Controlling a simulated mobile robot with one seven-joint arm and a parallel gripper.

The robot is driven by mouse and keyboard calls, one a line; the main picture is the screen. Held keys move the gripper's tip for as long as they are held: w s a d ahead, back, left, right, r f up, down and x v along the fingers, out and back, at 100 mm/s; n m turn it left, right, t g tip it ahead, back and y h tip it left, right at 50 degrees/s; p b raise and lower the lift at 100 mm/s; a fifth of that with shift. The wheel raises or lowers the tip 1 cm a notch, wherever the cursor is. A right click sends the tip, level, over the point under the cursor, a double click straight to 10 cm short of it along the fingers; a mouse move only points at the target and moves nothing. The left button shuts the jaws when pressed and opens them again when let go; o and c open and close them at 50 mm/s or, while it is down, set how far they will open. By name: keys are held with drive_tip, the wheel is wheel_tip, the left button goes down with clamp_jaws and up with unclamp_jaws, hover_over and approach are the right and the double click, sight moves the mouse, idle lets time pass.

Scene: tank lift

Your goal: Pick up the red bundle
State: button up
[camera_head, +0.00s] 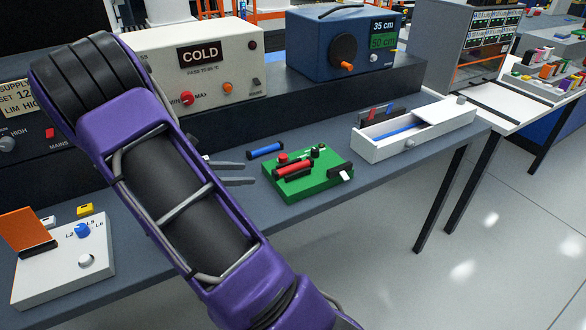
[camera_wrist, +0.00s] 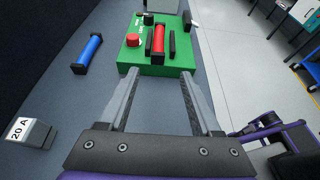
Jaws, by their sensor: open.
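The red bundle (camera_head: 293,170) is a red cylinder with black ends, lying on the green block (camera_head: 310,188) on the bench. In the wrist view the red bundle (camera_wrist: 158,40) lies on top of the green block (camera_wrist: 133,58), ahead of my fingertips and roughly in line with the gap between them. My gripper (camera_head: 236,173) is left of the green block in the head view, with its two grey fingers apart and empty. It also shows in the wrist view (camera_wrist: 159,80), open.
A blue bundle (camera_head: 265,150) lies on the bench behind the green block, left of it in the wrist view (camera_wrist: 88,53). A red knob (camera_wrist: 133,40) and black pieces stand by the red bundle. A white open box (camera_head: 410,135) is to the right.

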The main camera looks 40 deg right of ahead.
sight(277, 174)
drive_tip(key=x, duration=0.9)
drive_tip(key=shift+w+f, duration=0.1)
drive_tip(key=shift+f, duration=0.2)
drive_tip(key=shift+a, duration=0.1)
clamp_jaws()
